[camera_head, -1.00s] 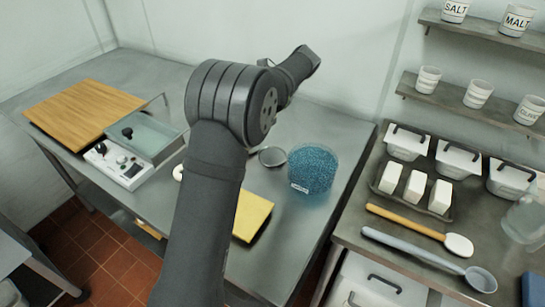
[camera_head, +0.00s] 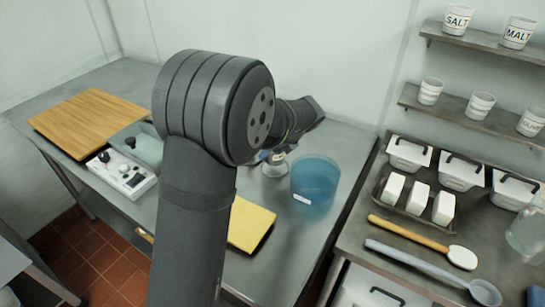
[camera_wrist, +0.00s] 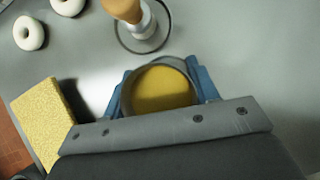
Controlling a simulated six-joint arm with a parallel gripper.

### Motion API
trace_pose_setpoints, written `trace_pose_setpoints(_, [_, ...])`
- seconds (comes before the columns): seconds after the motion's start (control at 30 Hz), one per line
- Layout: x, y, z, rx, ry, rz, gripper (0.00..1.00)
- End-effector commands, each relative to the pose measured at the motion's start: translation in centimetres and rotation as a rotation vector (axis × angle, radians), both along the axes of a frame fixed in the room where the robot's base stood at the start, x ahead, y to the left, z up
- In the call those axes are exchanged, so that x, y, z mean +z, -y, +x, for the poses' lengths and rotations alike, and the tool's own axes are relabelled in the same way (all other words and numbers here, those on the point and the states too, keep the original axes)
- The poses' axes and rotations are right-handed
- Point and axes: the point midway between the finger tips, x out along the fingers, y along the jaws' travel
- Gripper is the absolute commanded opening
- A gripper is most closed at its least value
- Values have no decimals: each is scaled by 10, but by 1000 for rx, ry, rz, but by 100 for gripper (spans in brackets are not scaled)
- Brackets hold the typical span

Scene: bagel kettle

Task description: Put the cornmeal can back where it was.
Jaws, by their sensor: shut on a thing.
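The cornmeal can (camera_wrist: 160,90) is round, with a grey rim and yellow meal inside, seen from above in the wrist view. My gripper (camera_wrist: 162,92) is shut on it, with one blue finger on each side. In the head view my arm hides the can. I cannot tell from these frames whether the can's base touches the table.
A wooden-handled tool (camera_wrist: 124,10) stands on a round base just beyond the can. White rings (camera_wrist: 29,33) and a yellow block (camera_wrist: 42,115) lie to the left. A blue tub (camera_head: 316,182) stands on the steel table, near a crowded side counter (camera_head: 352,228).

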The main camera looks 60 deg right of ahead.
Motion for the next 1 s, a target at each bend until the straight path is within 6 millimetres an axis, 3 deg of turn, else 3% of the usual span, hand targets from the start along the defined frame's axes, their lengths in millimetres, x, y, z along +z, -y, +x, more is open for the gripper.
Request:
trace_pose_setpoints(0.2, [-30, 0, 0, 1, 0, 2, 23])
trace_pose_setpoints(0.57, [-33, 0, 0, 1, 0, 0, 23])
trace_pose_setpoints(0.6, [-33, 0, 0, 1, 0, 0, 62])
trace_pose_setpoints(0.67, [-33, 0, 0, 1, 0, 0, 74])
trace_pose_setpoints(1.0, [-30, 0, 0, 1, 0, 0, 76])
